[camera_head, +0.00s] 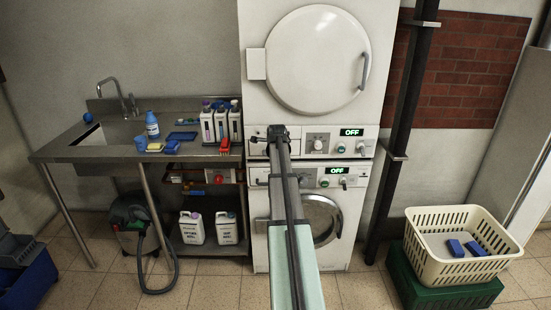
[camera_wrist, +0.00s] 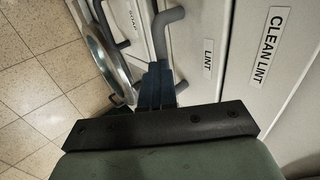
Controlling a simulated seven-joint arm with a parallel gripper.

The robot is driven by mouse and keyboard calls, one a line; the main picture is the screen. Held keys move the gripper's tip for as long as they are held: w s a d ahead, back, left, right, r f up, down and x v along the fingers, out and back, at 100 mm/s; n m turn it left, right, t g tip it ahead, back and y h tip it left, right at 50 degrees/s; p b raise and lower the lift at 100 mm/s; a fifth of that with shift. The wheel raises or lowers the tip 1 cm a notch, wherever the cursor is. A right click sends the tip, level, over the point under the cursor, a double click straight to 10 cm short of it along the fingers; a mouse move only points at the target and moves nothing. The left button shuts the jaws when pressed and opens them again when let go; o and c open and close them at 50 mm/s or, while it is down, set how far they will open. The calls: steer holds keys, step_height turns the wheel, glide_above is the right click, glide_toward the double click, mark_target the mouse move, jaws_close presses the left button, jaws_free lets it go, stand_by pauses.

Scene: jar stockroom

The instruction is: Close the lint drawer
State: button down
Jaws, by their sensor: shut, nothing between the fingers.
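The lint drawer (camera_wrist: 190,75) shows in the wrist view as a white front with a "LINT" label and a grey bar handle (camera_wrist: 166,30). My gripper (camera_wrist: 155,80) is shut with nothing between its fingers. Its dark blue fingertips are close to the lower end of that handle; I cannot tell whether they touch it. In the head view my gripper (camera_head: 278,133) is at the left part of the dryer's lower panel, and my arm covers part of the drawer area. How far the drawer stands out cannot be judged clearly.
A "CLEAN LINT" label (camera_wrist: 269,34) is on the neighbouring panel. The washer's round door (camera_head: 322,222) is below the dryer (camera_head: 318,60). A sink counter with bottles (camera_head: 221,124) stands left. A dark post (camera_head: 400,130) and a cream basket (camera_head: 463,272) are right.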

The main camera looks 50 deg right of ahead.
steer(key=shift+d, duration=0.1)
steer(key=s+a+f+v, duration=0.1)
steer(key=v, duration=1.2)
steer(key=shift+s+a+f, duration=0.2)
steer(key=shift+a+f, duration=0.05)
steer(key=shift+a, duration=0.1)
